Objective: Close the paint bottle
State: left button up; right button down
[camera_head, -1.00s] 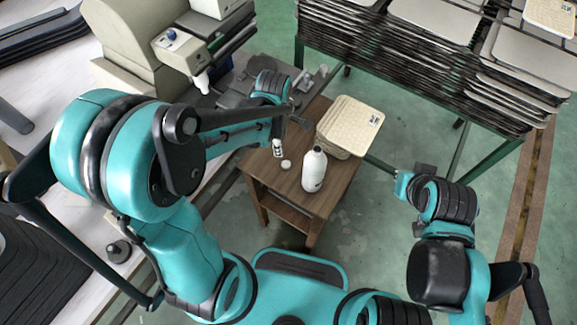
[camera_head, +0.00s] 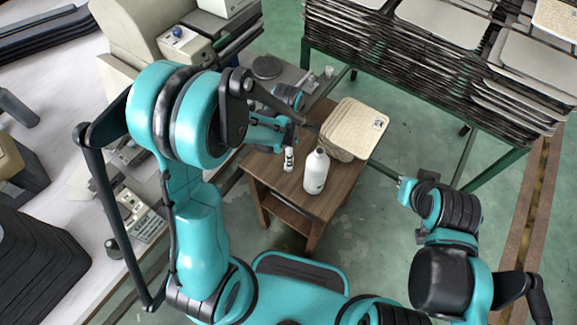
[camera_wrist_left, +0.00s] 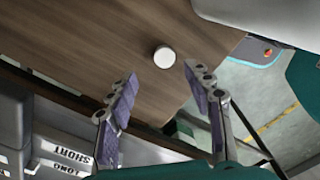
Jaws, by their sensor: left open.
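The white paint bottle (camera_head: 316,172) stands upright on the small wooden table (camera_head: 330,200) in the head view. In the left wrist view, a round white cap (camera_wrist_left: 165,57) lies on the wooden top, just beyond my left fingertips. A large white surface at that view's upper right looks like part of the bottle (camera_wrist_left: 260,15). My left gripper (camera_wrist_left: 161,77) is open and empty, its two fingers apart, with the cap ahead of the gap. In the head view my left gripper (camera_head: 289,160) is just left of the bottle and hides the cap. My right gripper (camera_head: 402,190) is off to the right, away from the table; its jaws are unclear.
A stack of beige panels (camera_head: 352,125) sits on the table behind the bottle. A rack of grey trays (camera_head: 400,60) stands at the back right. A bench with a beige machine (camera_head: 140,40) is on the left. Green floor is open right of the table.

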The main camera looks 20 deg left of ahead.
pick_arm(q)
jog(key=shift+f, duration=0.15)
jog(key=f+b, duration=0.1)
jog(key=f, duration=0.2)
jog(key=f+b, duration=0.1)
jog(key=f, duration=0.1)
jog(key=shift+s+d+f+b, duration=0.15)
jog(key=shift+s+d+b, duration=0.05)
jog(key=shift+s+b, duration=0.15)
jog(key=shift+c, duration=0.3)
jog(key=c, duration=0.7)
